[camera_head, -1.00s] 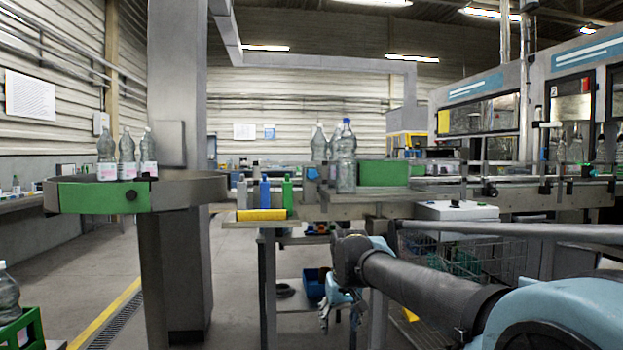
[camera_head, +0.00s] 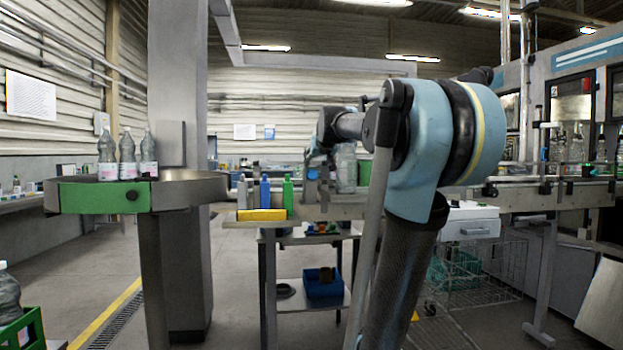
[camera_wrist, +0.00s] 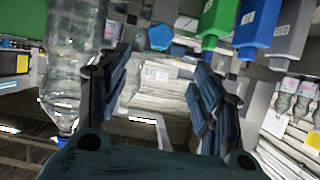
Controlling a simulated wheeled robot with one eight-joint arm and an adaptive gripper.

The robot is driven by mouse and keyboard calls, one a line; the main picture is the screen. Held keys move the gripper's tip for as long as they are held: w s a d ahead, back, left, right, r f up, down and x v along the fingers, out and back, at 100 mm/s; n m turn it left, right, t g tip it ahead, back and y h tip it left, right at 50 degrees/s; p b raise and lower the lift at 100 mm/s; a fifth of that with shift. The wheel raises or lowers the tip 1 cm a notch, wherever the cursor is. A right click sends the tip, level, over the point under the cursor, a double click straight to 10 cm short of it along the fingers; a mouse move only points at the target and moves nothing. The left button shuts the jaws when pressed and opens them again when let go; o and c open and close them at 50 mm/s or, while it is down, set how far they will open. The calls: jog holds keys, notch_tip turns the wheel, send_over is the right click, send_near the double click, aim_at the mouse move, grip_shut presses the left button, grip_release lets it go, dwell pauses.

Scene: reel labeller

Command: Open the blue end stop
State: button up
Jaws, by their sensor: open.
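A small blue part, which I take to be the blue end stop (camera_head: 313,173), sits at the left end of the conveyor in the head view, partly covered by my gripper. In the wrist view, which looks upside down, a blue knob (camera_wrist: 160,38) shows beyond and between my fingertips. My gripper (camera_wrist: 162,62) is open with nothing between its fingers, and apart from the knob as far as I can tell. In the head view my gripper (camera_head: 320,165) is in front of the conveyor end, small and hard to make out. A clear bottle (camera_wrist: 75,50) stands close beside the left finger.
A yellow block (camera_head: 261,215) and upright green (camera_head: 287,195), blue (camera_head: 265,192) and grey (camera_head: 242,192) pieces are left of my gripper. Labelled bottles (camera_head: 128,160) stand on the round table with a green panel (camera_head: 90,197). A blue bin (camera_head: 323,287) is on the lower shelf.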

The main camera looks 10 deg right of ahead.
aim_at(313, 173)
jog(key=x, duration=1.6)
jog(key=shift+w+f, duration=0.3)
grip_shut()
jog(key=s, duration=1)
jog(key=shift+s, duration=0.1)
grip_release()
jog(key=v, duration=1.2)
